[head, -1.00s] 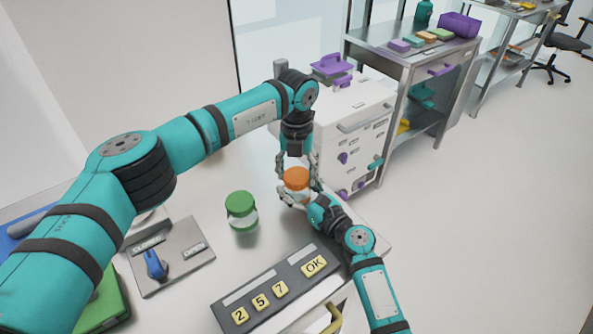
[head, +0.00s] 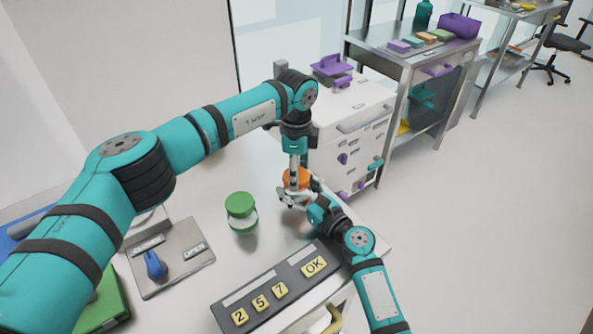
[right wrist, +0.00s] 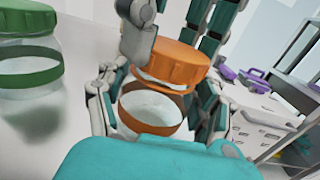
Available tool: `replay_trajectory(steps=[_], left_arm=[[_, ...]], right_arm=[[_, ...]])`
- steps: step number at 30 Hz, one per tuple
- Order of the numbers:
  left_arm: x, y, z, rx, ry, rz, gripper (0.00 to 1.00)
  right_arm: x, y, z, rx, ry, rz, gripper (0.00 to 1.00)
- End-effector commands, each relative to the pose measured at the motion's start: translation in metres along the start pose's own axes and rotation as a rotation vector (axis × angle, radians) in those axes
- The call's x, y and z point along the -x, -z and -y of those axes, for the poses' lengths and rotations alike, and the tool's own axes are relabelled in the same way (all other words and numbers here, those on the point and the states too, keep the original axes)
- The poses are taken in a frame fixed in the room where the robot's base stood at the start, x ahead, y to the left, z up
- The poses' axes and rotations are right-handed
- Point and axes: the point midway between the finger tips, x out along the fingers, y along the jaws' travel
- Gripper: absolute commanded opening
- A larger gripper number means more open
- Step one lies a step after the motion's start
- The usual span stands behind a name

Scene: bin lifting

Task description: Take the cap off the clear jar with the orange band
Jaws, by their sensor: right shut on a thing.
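The clear jar (right wrist: 152,112) with the orange band stands between the fingers of my right gripper (right wrist: 155,118), which is shut on it. Its orange cap (right wrist: 172,62) sits over the jar's mouth, with a pale strip showing under its edge; I cannot tell whether it is loose. In the head view the orange cap (head: 288,178) is partly hidden by my left gripper (head: 294,190), which comes down from above with fingers at the cap. I cannot tell whether they press on it. My right gripper (head: 300,200) reaches the jar from the lower right.
A clear jar with a green cap (head: 240,204) stands to the left on the table. A button panel (head: 275,290) and a lever plate (head: 172,258) lie nearer. A white cabinet (head: 350,130) with a purple-handled top stands behind.

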Motion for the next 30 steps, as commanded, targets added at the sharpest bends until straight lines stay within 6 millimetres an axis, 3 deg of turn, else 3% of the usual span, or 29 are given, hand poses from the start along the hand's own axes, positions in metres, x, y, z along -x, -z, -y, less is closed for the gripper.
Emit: replay_trajectory(steps=[11, 30], left_arm=[[0.002, -0.001, 0.001, -0.001, 0.002, 0.001, 0.19], [0.022, 0.000, 0.000, -0.002, 0.000, 0.000, 0.19]], right_arm=[[0.000, 0.000, 0.000, 0.000, 0.001, 0.000, 0.00], [0.000, 0.000, 0.000, 0.000, 0.001, 0.000, 0.00]])
